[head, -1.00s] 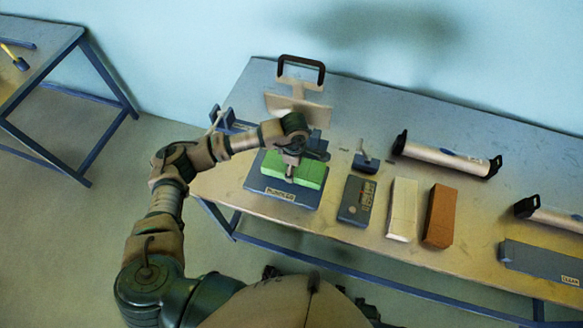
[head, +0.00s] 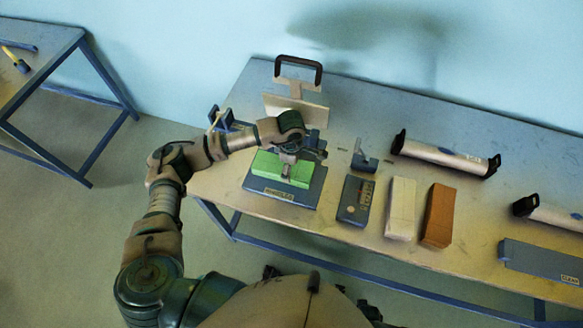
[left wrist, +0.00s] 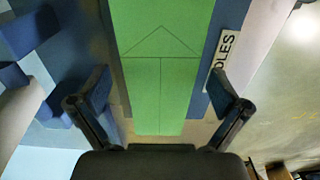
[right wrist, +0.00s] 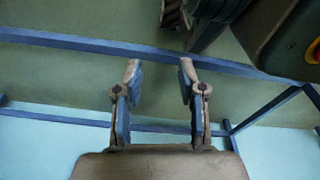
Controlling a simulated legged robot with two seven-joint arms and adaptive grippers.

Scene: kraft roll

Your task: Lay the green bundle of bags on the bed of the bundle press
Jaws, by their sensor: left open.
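The green bundle of bags (head: 283,168) lies flat across the dark blue bed of the bundle press (head: 307,196), behind its front label. In the left wrist view the bundle (left wrist: 160,75) runs lengthwise between my fingers, with the blue bed along its side. My left gripper (head: 287,172) is over the bundle. Its fingers (left wrist: 160,82) are open, one on each side, with a gap showing to the bundle. The bundle's underside is hidden. My right gripper (right wrist: 158,72) is open and empty, below table level, seen only in the right wrist view.
The press's upright plate with a dark handle (head: 298,70) stands behind the bed. To the right are a grey box (head: 356,201), a white block (head: 401,208), a brown block (head: 440,215) and a roll (head: 445,157). Another table (head: 45,60) is at far left.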

